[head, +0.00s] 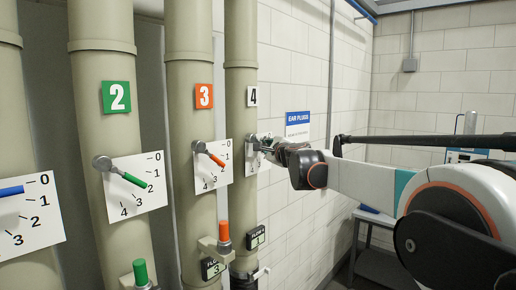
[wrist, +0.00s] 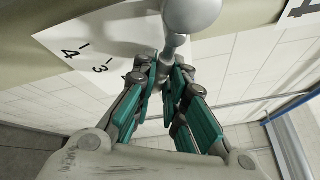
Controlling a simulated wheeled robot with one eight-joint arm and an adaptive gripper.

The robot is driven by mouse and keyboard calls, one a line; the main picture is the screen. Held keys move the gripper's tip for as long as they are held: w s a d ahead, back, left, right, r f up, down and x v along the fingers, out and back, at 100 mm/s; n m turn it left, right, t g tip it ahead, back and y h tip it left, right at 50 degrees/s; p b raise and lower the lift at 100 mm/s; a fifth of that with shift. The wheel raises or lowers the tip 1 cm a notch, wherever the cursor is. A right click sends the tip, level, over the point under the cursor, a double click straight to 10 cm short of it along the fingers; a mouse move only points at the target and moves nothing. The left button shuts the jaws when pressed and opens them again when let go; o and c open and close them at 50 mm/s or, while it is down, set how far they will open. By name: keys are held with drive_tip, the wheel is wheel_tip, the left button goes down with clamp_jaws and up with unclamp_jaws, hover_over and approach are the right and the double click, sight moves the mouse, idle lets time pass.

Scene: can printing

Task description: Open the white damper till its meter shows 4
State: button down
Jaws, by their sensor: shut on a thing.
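The white damper is on the rightmost pipe, under a white "4" sign (head: 252,96). Its lever pivots at a grey knob (head: 253,141) on a white dial plate (head: 251,166). In the wrist view the knob (wrist: 190,14) is at the top, and the dial (wrist: 95,40) shows marks 3 and 4. My gripper (head: 275,147) is at this lever; its teal-padded fingers (wrist: 172,72) are shut on the lever handle (wrist: 171,47). The fingers hide most of the handle. A small dark meter (head: 257,237) marked 4 is lower on the pipe; its reading is too small to tell.
To the left are an orange lever (head: 209,154) under sign 3, a green lever (head: 125,175) under sign 2, and a blue lever (head: 12,190). An orange-topped fitting (head: 224,231) and a green-topped one (head: 140,272) stick out below. The wall beside my arm carries an ear plugs sign (head: 297,126).

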drive_tip(key=shift+s+a+f+m+g, duration=0.15)
drive_tip(key=shift+f+m+g, duration=0.15)
drive_tip(key=shift+m+g, duration=0.25)
drive_tip(key=shift+s+a+f+m+g, duration=0.15)
drive_tip(key=shift+f+m+g, duration=0.15)
drive_tip(key=shift+m, duration=0.35)
drive_tip(key=shift+d, duration=0.1)
drive_tip(key=c, duration=1.6)
unclamp_jaws()
drive_tip(key=shift+c, duration=0.2)
drive_tip(key=v, duration=1.2)
drive_tip(key=shift+s+b, duration=0.1)
drive_tip(key=shift+b, duration=0.2)
